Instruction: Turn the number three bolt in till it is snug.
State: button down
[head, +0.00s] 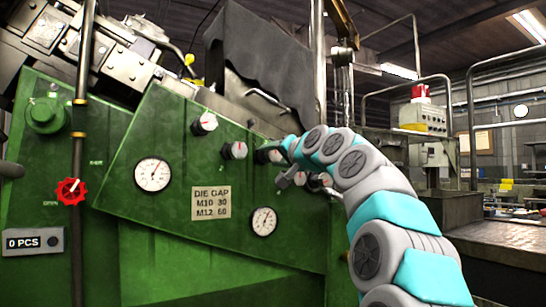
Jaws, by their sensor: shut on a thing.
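A slanted row of round knob-like bolt heads with red marks runs down the green machine panel (180,190). The first bolt (204,123) and the second bolt (234,150) are in plain view. My gripper (277,152) is at the third place from the left, shut on the number three bolt (264,156). The gripper partly hides that bolt, so its mark and its seating are hard to read. Further heads show just below and right of the gripper, partly behind my arm. I cannot read numbers by the bolts.
Two white dials (153,174) and a "DIE GAP M10 30 M12 60" plate (211,203) are on the panel. A red knob (71,191) and a "0 PCS" counter (34,242) are at left. A grey lever (268,98) is above the gripper.

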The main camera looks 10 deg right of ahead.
jog(key=shift+c, duration=1.2)
grip_release()
jog(key=shift+s, duration=0.1)
jog(key=b+v, duration=0.1)
jog(key=v, duration=0.6)
jog(key=shift+s+b, duration=0.25)
jog(key=shift+b, duration=0.05)
jog(key=shift+d, duration=0.1)
